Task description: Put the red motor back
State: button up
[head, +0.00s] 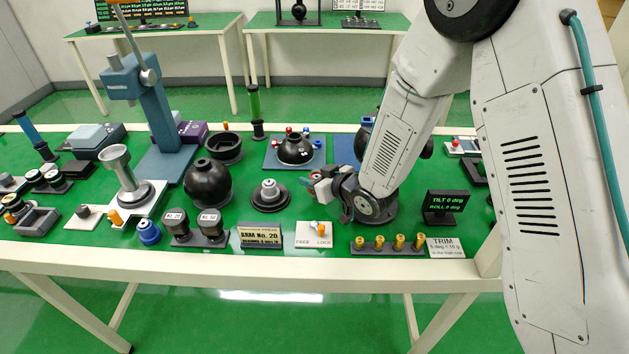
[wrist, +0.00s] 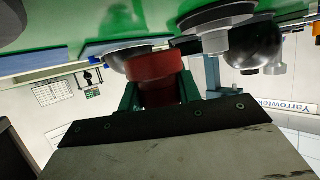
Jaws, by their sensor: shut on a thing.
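My gripper (head: 324,187) is low over the middle of the green bench in the head view, pointing left. In the wrist view, my gripper (wrist: 159,92) has its two green fingers shut on the sides of a red motor (wrist: 152,66), a short red cylinder with a wider rim. In the head view the fingers hide most of the motor. Behind my gripper, a black dome unit (head: 295,150) with small red and blue parts around it stands on a blue plate (head: 275,162). I cannot tell whether the held motor touches anything.
A black disc with a grey hub (head: 269,194) stands left of my gripper. A FEED/LOCK switch plate (head: 314,237) and several brass weights (head: 380,244) lie along the front edge. A TILT/ROLL display (head: 446,203) stands to the right. A large black sphere (head: 207,183) is farther left.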

jog(key=shift+w+d+f, duration=0.1)
jog(key=shift+f, duration=0.5)
jog(key=shift+f, duration=0.1)
jog(key=shift+f, duration=0.35)
jog(key=shift+f, duration=0.1)
jog(key=o, duration=1.1)
jog(key=shift+f, duration=0.1)
jog(key=shift+o, duration=0.2)
jog(key=shift+r, duration=0.3)
jog(key=v, duration=0.7)
jog(key=shift+s+d+r, duration=0.15)
jog(key=shift+s+r, duration=0.05)
jog(key=shift+r, duration=0.25)
